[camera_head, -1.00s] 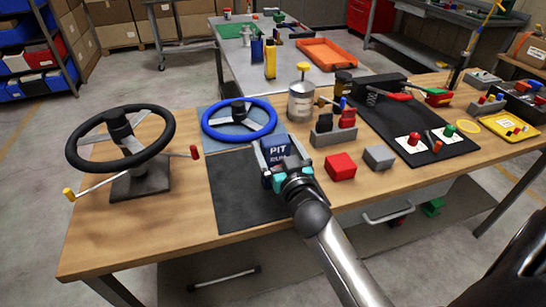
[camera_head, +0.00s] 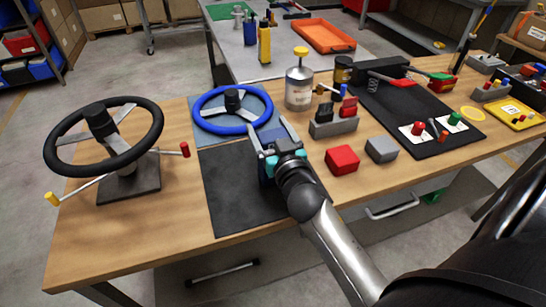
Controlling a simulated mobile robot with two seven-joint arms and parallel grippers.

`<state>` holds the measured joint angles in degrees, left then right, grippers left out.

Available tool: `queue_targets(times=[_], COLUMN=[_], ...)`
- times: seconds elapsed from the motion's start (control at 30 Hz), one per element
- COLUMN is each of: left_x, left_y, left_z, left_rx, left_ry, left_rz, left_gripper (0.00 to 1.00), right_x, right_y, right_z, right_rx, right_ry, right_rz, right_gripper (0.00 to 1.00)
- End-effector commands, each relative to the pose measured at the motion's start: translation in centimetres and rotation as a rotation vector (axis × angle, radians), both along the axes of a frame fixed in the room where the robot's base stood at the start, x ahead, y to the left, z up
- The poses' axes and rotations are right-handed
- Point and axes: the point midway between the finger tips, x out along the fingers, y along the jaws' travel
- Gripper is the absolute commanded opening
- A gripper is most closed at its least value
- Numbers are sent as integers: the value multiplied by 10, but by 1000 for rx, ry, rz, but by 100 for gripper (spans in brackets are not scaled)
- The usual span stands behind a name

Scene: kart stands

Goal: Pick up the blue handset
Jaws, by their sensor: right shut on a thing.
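My right gripper (camera_head: 279,148) is shut on a dark blue thing (camera_head: 266,172), above the right edge of the black mat (camera_head: 245,200). The fingers and wrist hide most of that thing; its label does not read now. I cannot tell whether it touches the mat. A grey holder (camera_head: 333,126) right of my gripper carries a black and a red upright piece. My left gripper is not in view.
A black steering wheel (camera_head: 70,164) on a stand is at left. A blue wheel (camera_head: 215,128) lies behind my gripper. A red block (camera_head: 342,160), a grey block (camera_head: 381,150) and a tin (camera_head: 299,90) are to the right. The mat's left part is bare.

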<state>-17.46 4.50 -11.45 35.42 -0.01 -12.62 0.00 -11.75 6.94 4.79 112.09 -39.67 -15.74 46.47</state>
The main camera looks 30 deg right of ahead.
Motion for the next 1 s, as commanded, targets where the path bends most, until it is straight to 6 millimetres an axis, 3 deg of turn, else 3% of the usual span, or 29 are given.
queue_targets(times=[0.07, 0.53, 1.0], left_x=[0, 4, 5], left_y=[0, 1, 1], left_z=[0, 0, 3], left_rx=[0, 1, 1], left_ry=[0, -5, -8], left_rz=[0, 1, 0], left_gripper=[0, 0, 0], right_x=[0, 0, 0], right_y=[0, 0, 0], right_z=[0, 0, 6], right_rx=[0, 0, -1], right_ry=[0, 0, -4], right_rz=[0, 0, 1], right_gripper=[53, 0, 0])
